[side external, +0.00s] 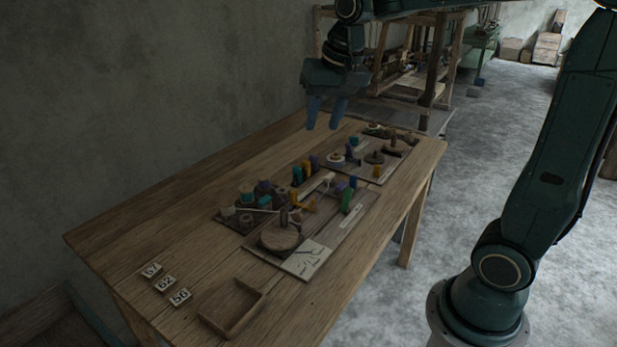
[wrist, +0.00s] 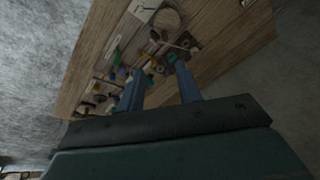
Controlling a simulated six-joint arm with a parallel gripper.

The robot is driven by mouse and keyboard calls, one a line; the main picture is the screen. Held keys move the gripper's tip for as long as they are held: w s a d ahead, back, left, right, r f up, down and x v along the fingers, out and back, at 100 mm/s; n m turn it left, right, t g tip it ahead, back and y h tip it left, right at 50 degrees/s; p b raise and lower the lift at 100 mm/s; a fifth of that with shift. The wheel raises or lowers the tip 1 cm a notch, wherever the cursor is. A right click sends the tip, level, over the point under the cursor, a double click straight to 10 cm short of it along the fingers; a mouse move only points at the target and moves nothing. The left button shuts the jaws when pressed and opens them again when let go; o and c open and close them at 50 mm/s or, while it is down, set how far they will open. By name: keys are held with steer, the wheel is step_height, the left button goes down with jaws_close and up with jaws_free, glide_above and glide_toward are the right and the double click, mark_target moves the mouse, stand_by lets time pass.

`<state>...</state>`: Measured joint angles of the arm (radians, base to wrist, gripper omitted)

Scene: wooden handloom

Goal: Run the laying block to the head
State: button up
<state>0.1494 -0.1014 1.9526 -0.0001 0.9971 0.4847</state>
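My gripper (side external: 325,114) hangs above the far left part of the wooden table, fingers pointing down, apart and empty. In the wrist view my gripper (wrist: 158,84) also shows a clear gap between its fingers. I cannot tell for sure which piece is the laying block or which end is the head. A round wooden disc (side external: 279,238) with an upright peg sits on the nearer board (side external: 348,222). A pale card with dark lines (side external: 305,259) lies at that board's near end. Several coloured pegs and spools (side external: 262,192) stand behind the disc, well apart from my gripper.
A second board (side external: 396,167) with discs and a peg lies at the table's far end. An empty wooden tray (side external: 232,307) and number tiles (side external: 166,283) are at the near end. The table's (side external: 150,220) left side is bare. A wooden loom (side external: 400,75) stands behind.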

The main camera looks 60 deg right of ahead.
steer(key=w+d+f+m+g, duration=0.1)
steer(key=w+d+f+m, duration=0.25)
steer(key=w, duration=0.35)
steer(key=m+g, duration=0.2)
steer(key=m, duration=0.5)
glide_above(294, 191)
step_height(294, 191, down, 17)
steer(key=shift+w+y, duration=0.1)
steer(key=shift+y, duration=0.2)
steer(key=shift+f, duration=6.8)
jaws_close()
